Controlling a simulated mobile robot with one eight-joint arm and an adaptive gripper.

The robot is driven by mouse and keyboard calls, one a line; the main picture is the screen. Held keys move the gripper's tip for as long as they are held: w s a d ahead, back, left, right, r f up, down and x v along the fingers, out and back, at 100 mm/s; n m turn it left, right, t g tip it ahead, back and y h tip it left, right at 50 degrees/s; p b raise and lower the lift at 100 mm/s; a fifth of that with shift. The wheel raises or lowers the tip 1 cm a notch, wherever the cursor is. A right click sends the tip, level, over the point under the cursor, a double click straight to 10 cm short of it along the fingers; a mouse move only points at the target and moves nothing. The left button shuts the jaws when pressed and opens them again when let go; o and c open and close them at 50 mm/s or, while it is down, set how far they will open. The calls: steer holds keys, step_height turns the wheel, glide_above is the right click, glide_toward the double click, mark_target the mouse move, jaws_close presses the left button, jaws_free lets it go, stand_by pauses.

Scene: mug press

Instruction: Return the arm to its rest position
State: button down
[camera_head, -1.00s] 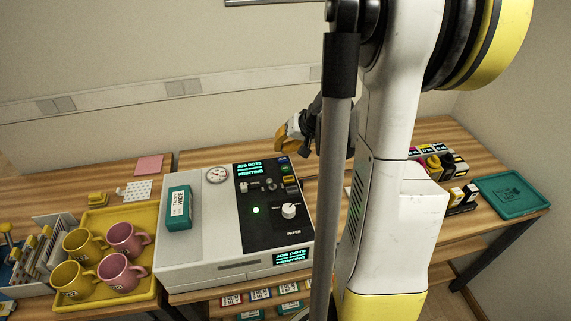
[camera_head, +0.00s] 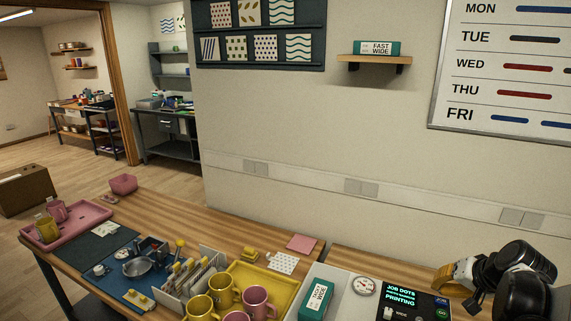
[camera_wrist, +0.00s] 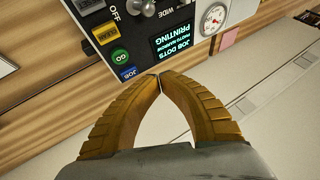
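My gripper (camera_wrist: 158,76) shows in the wrist view with its two yellow fingers meeting at the tips and nothing between them. In the head view my gripper (camera_head: 440,284) is at the lower right, beside and above the control panel of the printer (camera_head: 340,286). The panel's screen (camera_head: 401,296) reads "JOB DOTS" and "PRINTING". In the wrist view the screen (camera_wrist: 174,45), a green GO button (camera_wrist: 120,56) and the gauge (camera_wrist: 214,18) lie just beyond the fingertips. I cannot tell how high the fingers are above the panel.
A yellow tray (camera_head: 284,286) holds yellow and pink mugs left of the printer. A teal box (camera_head: 317,299) lies on the printer. A pink tray (camera_head: 88,226) with mugs stands far left. A wall shelf (camera_head: 374,59) and a weekly board (camera_head: 505,70) hang behind the bench.

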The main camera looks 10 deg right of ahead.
steer(key=s+a+r+n+b, duration=0.1)
steer(key=s+a+r+n, duration=0.1)
steer(key=a, duration=0.7)
steer(key=s+a+r+n+b, duration=0.1)
steer(key=s+a+r+n, duration=0.15)
steer(key=a, duration=0.55)
steer(key=s+a+n+b, duration=0.2)
steer(key=s+a+n, duration=0.1)
steer(key=s+a, duration=0.5)
steer(key=shift+s+a+h, duration=0.3)
steer(key=shift+a, duration=0.7)
